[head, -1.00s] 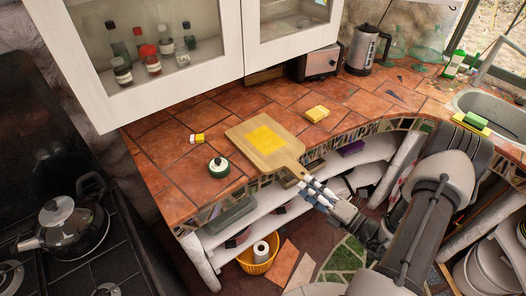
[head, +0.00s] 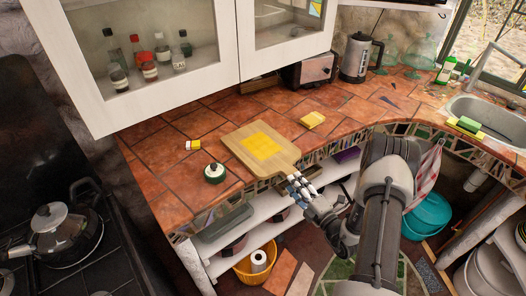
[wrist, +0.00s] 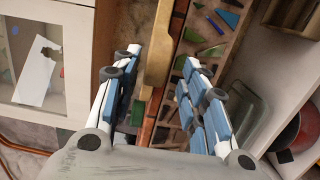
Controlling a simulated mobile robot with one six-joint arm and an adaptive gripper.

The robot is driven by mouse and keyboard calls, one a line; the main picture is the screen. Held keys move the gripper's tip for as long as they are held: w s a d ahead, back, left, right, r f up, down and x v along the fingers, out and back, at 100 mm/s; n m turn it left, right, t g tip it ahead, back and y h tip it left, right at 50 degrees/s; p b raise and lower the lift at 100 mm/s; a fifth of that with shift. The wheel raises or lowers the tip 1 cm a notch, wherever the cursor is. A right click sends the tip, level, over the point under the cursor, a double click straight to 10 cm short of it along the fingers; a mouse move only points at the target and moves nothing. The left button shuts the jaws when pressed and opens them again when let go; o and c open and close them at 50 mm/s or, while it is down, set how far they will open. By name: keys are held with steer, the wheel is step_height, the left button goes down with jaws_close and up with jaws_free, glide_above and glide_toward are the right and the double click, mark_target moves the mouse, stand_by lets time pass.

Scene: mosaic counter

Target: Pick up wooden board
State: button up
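The wooden board (head: 240,144) lies flat on the tiled counter, its handle pointing toward me at the front edge. A yellow slab or patch (head: 262,146) shows on its top. My gripper (head: 294,181) is at the handle's end. In the wrist view, my gripper (wrist: 163,60) has its fingers spread, and the board's tan handle (wrist: 155,66) appears edge-on between them, closer to the left finger. A gap shows on the right side. Whether the left finger touches the handle cannot be told.
A white wall cabinet (head: 150,90) hangs above the counter. Open shelves (head: 245,228) lie below the front edge.

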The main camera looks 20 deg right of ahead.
mark_target(285, 167)
steer(key=shift+w+r, duration=0.1)
steer(key=shift+w, duration=0.5)
steer(key=x, duration=0.1)
steer(key=b+x, duration=0.1)
steer(key=x, duration=0.2)
steer(key=shift+w+d+r, duration=0.25)
steer(key=shift+d, duration=0.05)
jaws_close()
steer(key=shift+r, duration=0.15)
